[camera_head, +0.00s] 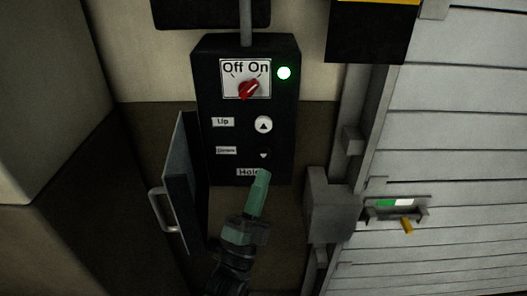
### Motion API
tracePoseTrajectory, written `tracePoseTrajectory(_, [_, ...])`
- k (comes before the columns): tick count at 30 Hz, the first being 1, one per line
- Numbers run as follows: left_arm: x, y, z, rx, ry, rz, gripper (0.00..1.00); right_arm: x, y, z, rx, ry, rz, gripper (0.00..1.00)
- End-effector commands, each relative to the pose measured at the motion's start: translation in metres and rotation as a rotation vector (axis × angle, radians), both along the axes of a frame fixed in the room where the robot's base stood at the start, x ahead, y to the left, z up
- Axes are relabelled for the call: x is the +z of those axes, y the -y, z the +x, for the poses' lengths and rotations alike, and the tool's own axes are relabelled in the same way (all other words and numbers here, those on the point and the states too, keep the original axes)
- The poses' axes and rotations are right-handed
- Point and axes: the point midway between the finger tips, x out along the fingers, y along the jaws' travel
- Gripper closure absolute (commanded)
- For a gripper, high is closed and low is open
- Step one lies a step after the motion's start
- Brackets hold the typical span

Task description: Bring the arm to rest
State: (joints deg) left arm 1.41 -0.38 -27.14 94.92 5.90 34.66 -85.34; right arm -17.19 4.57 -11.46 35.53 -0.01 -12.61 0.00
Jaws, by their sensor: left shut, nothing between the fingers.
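My left gripper (262,178) is in the lower middle of the head view, its green fingers shut and empty. Its tip overlaps the lower edge of the black control box (205,85), over part of the "Hold" label (246,172). I cannot tell whether it touches the box. Below are a white up button (263,124) and a dark down button (263,155). Anything right of the "Hold" label is hidden by the fingertip. My right gripper is not in view.
An open door flap (183,185) with a grey handle (160,208) stands left of the gripper. A grey box (332,205) on the shutter rail is at the right. A slatted shutter (460,130) carries a latch with a yellow lever (406,225).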

Motion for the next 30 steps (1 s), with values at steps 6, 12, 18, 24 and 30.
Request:
tracePoseTrajectory(6, [0.0,0.0,-0.012,0.0,-0.001,0.001,1.0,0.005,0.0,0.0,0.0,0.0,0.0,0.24])
tracePoseTrajectory(12, [0.0,0.0,-0.012,0.0,0.0,0.0,1.0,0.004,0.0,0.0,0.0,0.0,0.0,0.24])
tracePoseTrajectory(18, [-0.001,0.0,-0.011,-0.001,-0.003,0.001,1.0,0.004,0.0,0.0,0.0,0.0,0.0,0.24])
tracePoseTrajectory(24, [-0.062,0.0,0.003,-0.046,-0.167,-0.001,1.0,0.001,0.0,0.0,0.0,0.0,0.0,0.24])
tracePoseTrajectory(30, [-0.21,-0.014,0.011,-0.11,-0.565,-0.053,1.0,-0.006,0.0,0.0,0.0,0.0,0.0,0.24])
